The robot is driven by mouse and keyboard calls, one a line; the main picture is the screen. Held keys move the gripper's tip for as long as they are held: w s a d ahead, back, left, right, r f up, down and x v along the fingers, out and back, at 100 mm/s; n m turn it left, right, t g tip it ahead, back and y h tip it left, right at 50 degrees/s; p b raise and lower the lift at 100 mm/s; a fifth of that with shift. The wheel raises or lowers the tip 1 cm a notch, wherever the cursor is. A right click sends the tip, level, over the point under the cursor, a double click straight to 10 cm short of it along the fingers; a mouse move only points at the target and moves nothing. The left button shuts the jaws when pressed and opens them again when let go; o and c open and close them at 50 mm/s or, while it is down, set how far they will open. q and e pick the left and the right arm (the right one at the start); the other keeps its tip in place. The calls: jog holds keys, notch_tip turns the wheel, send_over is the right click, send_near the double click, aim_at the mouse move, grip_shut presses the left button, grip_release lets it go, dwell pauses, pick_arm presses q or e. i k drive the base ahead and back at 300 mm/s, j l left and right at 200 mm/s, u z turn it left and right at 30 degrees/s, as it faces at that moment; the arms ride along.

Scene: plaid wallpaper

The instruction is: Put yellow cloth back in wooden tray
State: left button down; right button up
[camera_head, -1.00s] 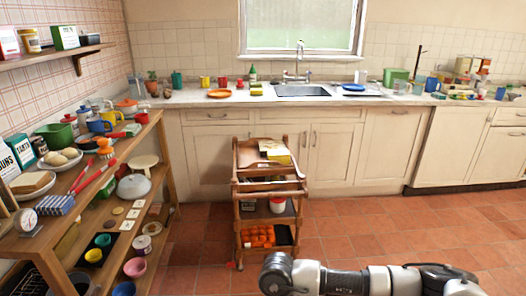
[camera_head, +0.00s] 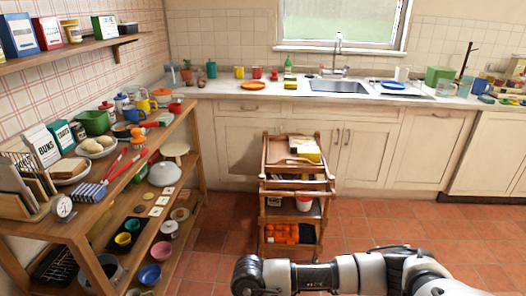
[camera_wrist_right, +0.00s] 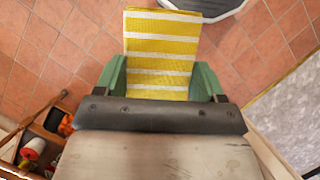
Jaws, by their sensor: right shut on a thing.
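The yellow cloth (camera_wrist_right: 162,45) has white stripes and shows in the right wrist view. My right gripper (camera_wrist_right: 160,72) has green fingers on both sides of the cloth and is shut on it, holding it over the tiled floor. In the head view my right arm crosses the bottom edge, and neither its gripper nor the cloth can be made out. The wooden trolley (camera_head: 270,187) has a tray-like wooden top (camera_head: 268,158) with several flat things and a yellow item on it. I cannot tell whether this top is the wooden tray. My left gripper is not in view.
The trolley (camera_wrist_right: 35,130) shows at the lower left of the right wrist view. A loaded wooden shelf unit (camera_head: 196,150) stands at left, and a counter (camera_head: 220,95) with a sink (camera_head: 338,87) runs along the back. The tiled floor (camera_head: 370,228) right of the trolley is clear.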

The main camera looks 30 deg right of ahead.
aim_at(281, 156)
jog(key=i+l+u, duration=0.15)
jog(key=l+u, duration=0.2)
jog(key=l, duration=0.95)
jog(key=l+u, duration=0.35)
jog(key=l, duration=0.95)
